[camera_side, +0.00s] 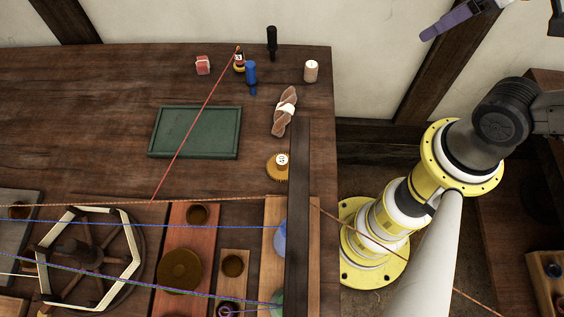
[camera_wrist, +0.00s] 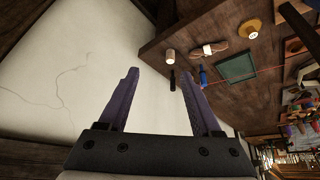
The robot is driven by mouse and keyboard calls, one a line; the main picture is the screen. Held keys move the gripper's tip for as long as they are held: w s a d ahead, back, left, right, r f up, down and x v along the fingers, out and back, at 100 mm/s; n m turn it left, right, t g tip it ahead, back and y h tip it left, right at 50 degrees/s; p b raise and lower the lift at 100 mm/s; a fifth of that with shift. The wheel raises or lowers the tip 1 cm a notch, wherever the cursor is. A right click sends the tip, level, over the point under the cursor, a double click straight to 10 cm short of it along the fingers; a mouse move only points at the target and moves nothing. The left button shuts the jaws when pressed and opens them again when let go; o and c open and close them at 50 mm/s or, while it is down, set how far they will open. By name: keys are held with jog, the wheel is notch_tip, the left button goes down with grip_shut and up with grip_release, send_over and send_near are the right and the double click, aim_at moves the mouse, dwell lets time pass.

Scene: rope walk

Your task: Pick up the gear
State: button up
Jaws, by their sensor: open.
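The gear (camera_side: 277,168) is a small yellow-gold toothed disc with a white-marked top. It lies on the wooden table (camera_side: 80,85), left of a dark upright beam, and it also shows near the top right of the wrist view (camera_wrist: 250,29). My gripper (camera_wrist: 159,76) has two purple fingers spread apart with nothing between them. It is well away from the gear, and in the side view only part of it shows at the top right corner.
A green tray (camera_side: 195,152), a tied brown bundle (camera_side: 284,112), a cream spool (camera_side: 311,71), a blue tool (camera_side: 251,76) and a red block (camera_side: 203,65) are nearby. A dark beam (camera_side: 299,215) stands beside the gear. Several taut cords cross the table.

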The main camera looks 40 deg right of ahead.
jog(key=w+a+r+n, duration=0.3)
jog(key=w+n, duration=0.4)
jog(key=n+g, duration=0.6)
jog(key=n, duration=0.5)
send_over(282, 160)
notch_tip(282, 160, down, 14)
notch_tip(282, 160, down, 8)
jog(key=shift+d+r, duration=0.1)
jog(key=shift+d, duration=0.05)
jog(key=shift+f, duration=2.8)
grip_shut()
